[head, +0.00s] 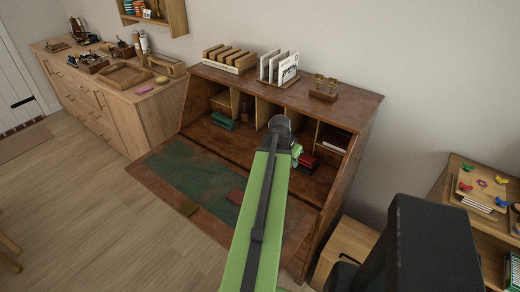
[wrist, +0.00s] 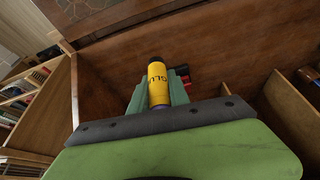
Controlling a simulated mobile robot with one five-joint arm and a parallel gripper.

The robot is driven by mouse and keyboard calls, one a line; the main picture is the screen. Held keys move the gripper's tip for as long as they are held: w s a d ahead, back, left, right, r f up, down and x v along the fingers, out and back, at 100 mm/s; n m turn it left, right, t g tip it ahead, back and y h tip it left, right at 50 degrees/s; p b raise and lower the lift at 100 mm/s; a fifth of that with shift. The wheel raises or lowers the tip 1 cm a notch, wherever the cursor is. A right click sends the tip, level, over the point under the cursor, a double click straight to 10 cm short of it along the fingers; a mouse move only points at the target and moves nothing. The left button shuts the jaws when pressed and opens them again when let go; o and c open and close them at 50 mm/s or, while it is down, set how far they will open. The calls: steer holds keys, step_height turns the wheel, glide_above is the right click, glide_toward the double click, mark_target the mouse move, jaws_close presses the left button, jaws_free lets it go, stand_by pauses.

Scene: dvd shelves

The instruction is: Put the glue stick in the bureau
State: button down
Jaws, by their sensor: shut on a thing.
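The bureau (head: 240,92) stands against the wall with its drop front open, showing a green writing panel and several inner compartments. My arm reaches over the drop front, and my gripper (head: 297,154) is at the bureau's interior, partly hidden by my wrist in the head view. In the wrist view my gripper (wrist: 158,92) has its green fingers shut on the glue stick (wrist: 157,82), a yellow tube with a black cap. Brown wood of the bureau surrounds it. The glue stick cannot be made out in the head view, and whether it touches the wood cannot be told.
A red and black object (head: 306,162) lies inside near my gripper; a green object (head: 222,121) lies further left. Letters in a rack (head: 280,68) stand on top. Upright dividers separate the compartments.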

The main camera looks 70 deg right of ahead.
steer(key=shift+m, duration=0.3)
steer(key=w+d+f+b, duration=0.2)
steer(key=w+d, duration=0.2)
steer(key=w+d+f+b, duration=0.2)
steer(key=w+d, duration=0.2)
steer(key=w+d+f+b, duration=0.2)
steer(key=w+d+f, duration=0.1)
steer(key=w+d, duration=0.1)
steer(key=shift+w+d+b, duration=0.1)
steer(key=shift+w+b, duration=0.3)
steer(key=shift+w+d, duration=0.1)
steer(key=shift+w, duration=0.1)
step_height(320, 180, down, 4)
steer(key=b, duration=0.4)
steer(key=shift+r, duration=0.15)
steer(key=shift+f, duration=0.2)
steer(key=c, duration=1.2)
jaws_free()
steer(key=shift+c, duration=0.2)
